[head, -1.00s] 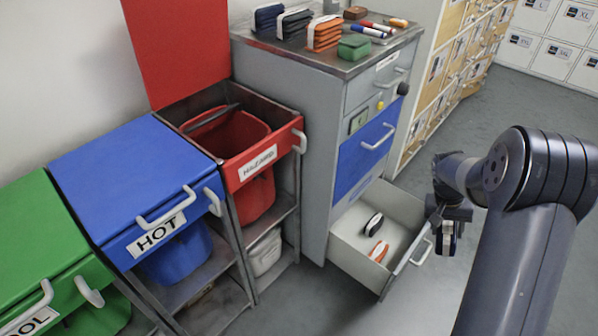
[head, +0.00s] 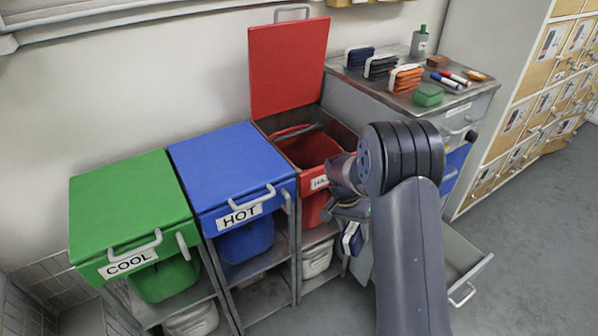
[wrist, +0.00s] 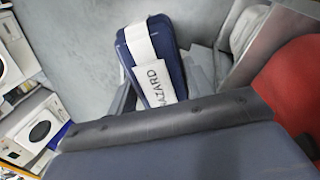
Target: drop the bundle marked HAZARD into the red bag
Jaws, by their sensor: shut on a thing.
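A dark blue bundle (wrist: 158,72) with a white band and a tag whose visible letters read "AZARD" is held in my gripper (head: 350,222). In the head view the bundle (head: 351,238) hangs at the arm's end, in front of the red bin frame. The red bag (head: 308,148) sits in the open frame under the raised red lid (head: 288,68). Part of its label is hidden by my arm. A red surface, likely the bag, shows at the right of the wrist view (wrist: 292,85). The bundle is outside the bag.
Closed blue HOT (head: 228,165) and green COOL (head: 130,205) bins stand to the left.

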